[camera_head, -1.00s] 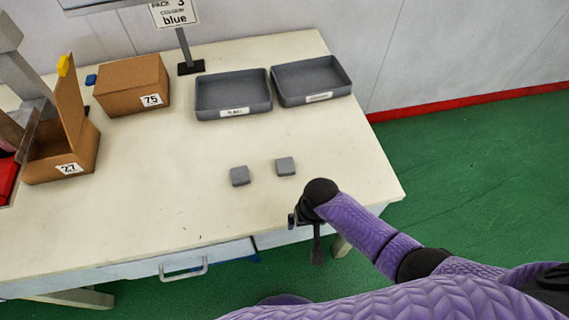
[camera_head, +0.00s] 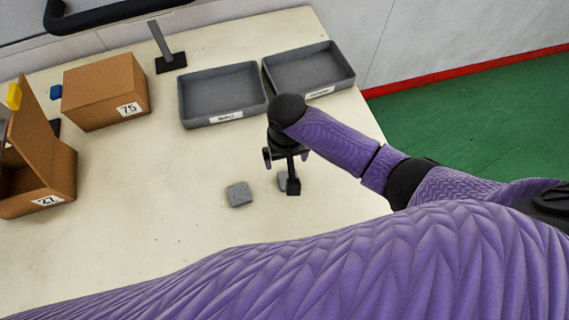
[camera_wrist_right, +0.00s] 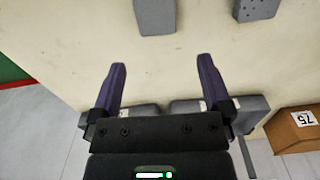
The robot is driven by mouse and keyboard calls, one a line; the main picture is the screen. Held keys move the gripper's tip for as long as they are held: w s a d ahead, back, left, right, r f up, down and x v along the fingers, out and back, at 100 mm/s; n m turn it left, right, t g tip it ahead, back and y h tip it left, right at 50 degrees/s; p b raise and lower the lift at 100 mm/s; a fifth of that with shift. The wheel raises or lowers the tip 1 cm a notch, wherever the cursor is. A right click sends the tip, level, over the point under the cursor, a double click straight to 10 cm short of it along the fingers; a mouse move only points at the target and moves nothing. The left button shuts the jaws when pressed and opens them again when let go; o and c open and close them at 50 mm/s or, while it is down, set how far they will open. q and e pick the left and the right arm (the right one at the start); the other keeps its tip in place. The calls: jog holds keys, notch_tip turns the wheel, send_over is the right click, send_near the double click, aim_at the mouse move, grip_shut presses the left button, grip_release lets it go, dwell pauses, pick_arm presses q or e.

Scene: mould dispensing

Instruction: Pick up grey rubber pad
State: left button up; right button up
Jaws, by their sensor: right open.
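Two small grey pads lie apart on the cream table. The left pad (camera_head: 239,194) is in clear view. The right pad (camera_head: 282,182) is partly hidden behind my right gripper (camera_head: 285,160). In the right wrist view, the right pad (camera_wrist_right: 155,15) is cut by the top edge, roughly in line with the gap between my fingers. The left pad (camera_wrist_right: 257,10), with small dark holes, is at the top right. My right gripper (camera_wrist_right: 162,68) is open and empty, with no pad between its fingers. My left gripper is not in view.
Two grey labelled trays (camera_head: 186,114) (camera_head: 350,76) stand behind the pads. A cardboard box marked 75 (camera_head: 100,90) and an open box marked 27 (camera_head: 50,190) are at the left. A sign stand (camera_head: 171,63) is at the back. The table's middle is clear.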

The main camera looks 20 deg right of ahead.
aim_at(288, 176)
jog(key=f+b, duration=0.1)
jog(key=f, duration=0.2)
jog(key=f+b, duration=0.1)
jog(key=f, duration=0.1)
jog(key=f+b, duration=0.2)
jog(key=f, duration=0.1)
jog(key=shift+s+d+f, duration=0.2)
jog(key=shift+s+f, duration=0.1)
jog(key=shift+s, duration=0.1)
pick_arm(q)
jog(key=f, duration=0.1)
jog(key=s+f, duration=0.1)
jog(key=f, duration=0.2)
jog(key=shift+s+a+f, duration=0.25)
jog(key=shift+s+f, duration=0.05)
pick_arm(e)
jog(key=shift+r, duration=0.15)
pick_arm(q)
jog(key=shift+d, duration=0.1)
pick_arm(e)
jog(key=c, duration=1.2)
